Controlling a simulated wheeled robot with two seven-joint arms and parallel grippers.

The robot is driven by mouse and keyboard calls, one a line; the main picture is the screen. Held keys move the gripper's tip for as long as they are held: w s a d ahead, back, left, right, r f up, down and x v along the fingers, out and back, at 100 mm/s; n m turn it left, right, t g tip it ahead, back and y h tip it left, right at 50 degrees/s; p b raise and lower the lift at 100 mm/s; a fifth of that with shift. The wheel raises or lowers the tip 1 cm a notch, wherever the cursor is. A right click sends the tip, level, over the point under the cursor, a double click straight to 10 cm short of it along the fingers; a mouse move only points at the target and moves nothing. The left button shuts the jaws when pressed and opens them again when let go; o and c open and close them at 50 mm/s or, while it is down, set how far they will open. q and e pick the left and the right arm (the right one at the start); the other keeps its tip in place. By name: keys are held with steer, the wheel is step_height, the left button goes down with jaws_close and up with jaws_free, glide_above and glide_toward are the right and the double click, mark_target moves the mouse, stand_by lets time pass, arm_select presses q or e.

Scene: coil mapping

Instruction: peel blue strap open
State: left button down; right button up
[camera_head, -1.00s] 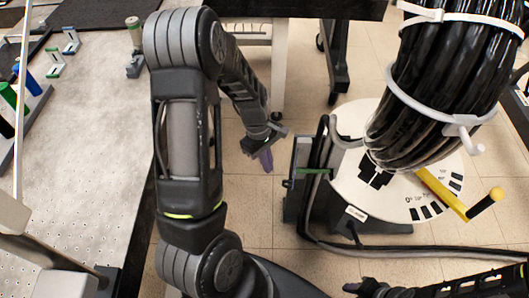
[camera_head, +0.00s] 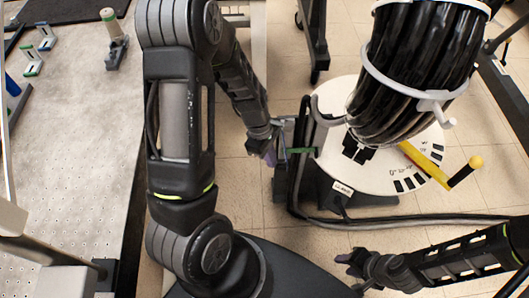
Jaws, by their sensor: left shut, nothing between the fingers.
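A coil of black cable (camera_head: 415,75) hangs in white hooks over a round white reel plate (camera_head: 345,100). A green strap (camera_head: 300,150) sits at the cable guide on the reel stand's left side. I cannot make out a blue strap on the coil. My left gripper (camera_head: 267,152) has purplish fingertips, points down and is shut and empty, close to the left of the green strap; I cannot tell if they touch. My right gripper (camera_head: 356,262) is low in the view, in front of the stand and apart from it; its jaw opening is unclear.
A grey perforated table (camera_head: 80,140) fills the left, with small clamps (camera_head: 42,38) and a spool (camera_head: 112,27) on it. A yellow crank (camera_head: 425,165) sticks out right of the reel. Black cable (camera_head: 420,220) runs right above the tiled floor.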

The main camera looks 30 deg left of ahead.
arm_select(q)
steer(key=shift+a, duration=0.15)
steer(key=shift+a, duration=0.7)
steer(key=p+v, duration=0.1)
steer(key=v, duration=0.6)
steer(key=shift+r, duration=0.35)
steer(key=shift+a, duration=0.1)
stand_by(0.3)
